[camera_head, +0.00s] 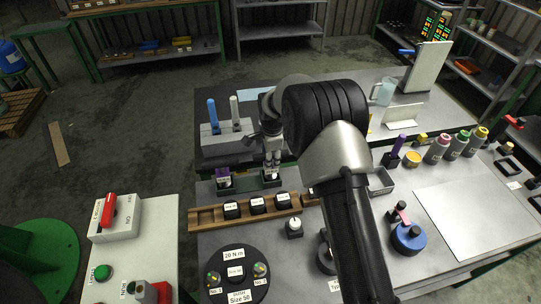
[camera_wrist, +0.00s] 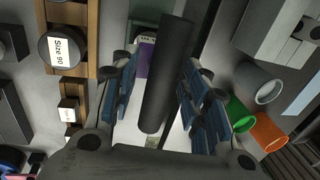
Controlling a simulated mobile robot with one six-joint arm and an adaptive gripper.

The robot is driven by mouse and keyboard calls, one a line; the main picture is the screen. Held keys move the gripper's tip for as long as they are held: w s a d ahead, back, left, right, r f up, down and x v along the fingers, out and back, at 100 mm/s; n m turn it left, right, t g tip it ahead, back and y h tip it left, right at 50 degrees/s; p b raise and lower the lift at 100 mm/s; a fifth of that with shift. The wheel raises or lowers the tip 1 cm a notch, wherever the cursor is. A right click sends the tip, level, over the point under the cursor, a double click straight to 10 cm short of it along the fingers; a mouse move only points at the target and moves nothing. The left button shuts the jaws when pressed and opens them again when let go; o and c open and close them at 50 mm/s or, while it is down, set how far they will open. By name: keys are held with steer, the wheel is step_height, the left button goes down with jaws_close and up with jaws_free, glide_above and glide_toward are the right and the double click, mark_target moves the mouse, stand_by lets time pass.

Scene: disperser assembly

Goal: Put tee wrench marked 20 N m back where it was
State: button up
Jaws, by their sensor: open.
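My gripper (camera_head: 271,168) points down over a small dark stand (camera_head: 271,181) behind the wooden rack. In the wrist view its blue-padded fingers (camera_wrist: 158,95) are spread on both sides of a long dark cylinder (camera_wrist: 168,75). It looks like the tee wrench's bar, but no 20 N m mark on it is readable. Gaps show between the pads and the bar. A purple patch (camera_wrist: 145,58) shows beyond the bar. The wrench itself is mostly hidden there.
The wooden rack (camera_head: 196,219) holds several black labelled parts just in front of my gripper. A purple-marked stand (camera_head: 223,179) is close to its left. A grey block (camera_head: 224,137) with blue and grey handles stands behind left. Bottles line the right; a white sheet area there is clear.

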steer(key=shift+r, duration=0.1)
step_height(320, 180, up, 12)
steer(key=s+p, duration=0.2)
steer(key=s+d+r+n+t, duration=0.1)
steer(key=s+d+r+n, duration=0.25)
steer(key=s+r, duration=0.4)
steer(key=s+d+r+n, duration=0.3)
steer(key=s+d+r, duration=0.1)
steer(key=s+r, duration=0.4)
steer(key=s+d+n, duration=0.3)
steer(key=s+n, duration=0.1)
steer(key=s, duration=0.7)
steer(key=s+d+n+t, duration=0.1)
steer(key=s+n, duration=0.4)
steer(key=s, duration=0.7)
steer(key=shift+d+r, duration=0.4)
steer(key=shift+d, duration=0.5)
step_height(320, 180, down, 5)
steer(key=b, duration=0.5)
steer(key=shift+s, duration=0.1)
